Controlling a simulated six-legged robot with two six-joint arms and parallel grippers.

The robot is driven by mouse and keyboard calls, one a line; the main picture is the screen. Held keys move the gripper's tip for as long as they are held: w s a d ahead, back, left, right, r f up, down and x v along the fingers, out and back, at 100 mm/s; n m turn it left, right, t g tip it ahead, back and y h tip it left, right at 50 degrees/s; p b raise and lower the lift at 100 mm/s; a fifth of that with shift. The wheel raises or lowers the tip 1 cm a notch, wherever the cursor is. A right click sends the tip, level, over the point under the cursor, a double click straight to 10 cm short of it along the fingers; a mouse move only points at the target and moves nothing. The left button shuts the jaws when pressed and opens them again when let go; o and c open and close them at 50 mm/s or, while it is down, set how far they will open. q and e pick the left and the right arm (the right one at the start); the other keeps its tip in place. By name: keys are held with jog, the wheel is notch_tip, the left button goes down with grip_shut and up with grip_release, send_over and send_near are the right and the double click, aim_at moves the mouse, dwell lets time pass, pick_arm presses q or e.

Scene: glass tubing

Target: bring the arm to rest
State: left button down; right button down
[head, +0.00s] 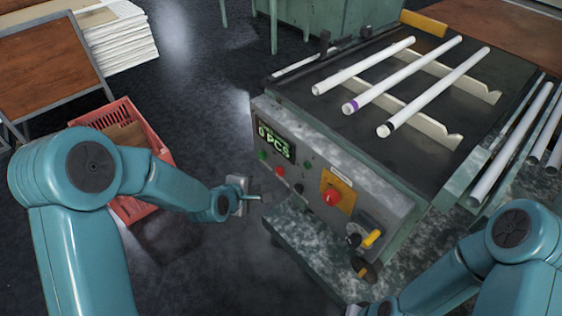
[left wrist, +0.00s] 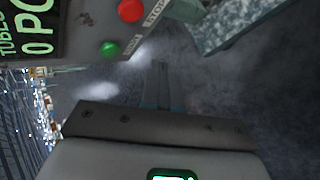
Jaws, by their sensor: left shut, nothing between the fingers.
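My left arm reaches in from the left. Its small gripper (head: 256,198) is shut and empty, in the air just in front of the machine's control panel (head: 300,160). In the left wrist view the closed fingers (left wrist: 160,85) show over dark floor, with the panel's red and green buttons close above them. My right arm comes in from the lower right and bends toward the bottom edge. Only a bit of grey at its wrist end shows there, and its fingers are hidden.
Several glass tubes (head: 432,90) lie across notched rails on the machine top. A red crate (head: 160,150) stands on the floor behind my left arm.

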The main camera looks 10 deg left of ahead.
pick_arm(q)
jog(key=s+d+f+m+g+p, duration=0.1)
jog(key=s+f+m+g+p, duration=0.1)
jog(key=s+m, duration=0.3)
jog(key=s+d+f+m+g+h+p, duration=0.1)
jog(key=s+d+f+m+g+p, duration=0.1)
jog(key=s, duration=1)
jog(key=s+d+f+m+g+p, duration=0.2)
jog(key=s+f+m+g+p, duration=0.2)
jog(key=s+m, duration=0.4)
jog(key=shift+s+d+g, duration=0.2)
jog(key=shift+s+g, duration=0.15)
jog(key=shift+g, duration=0.15)
jog(key=shift+f, duration=0.1)
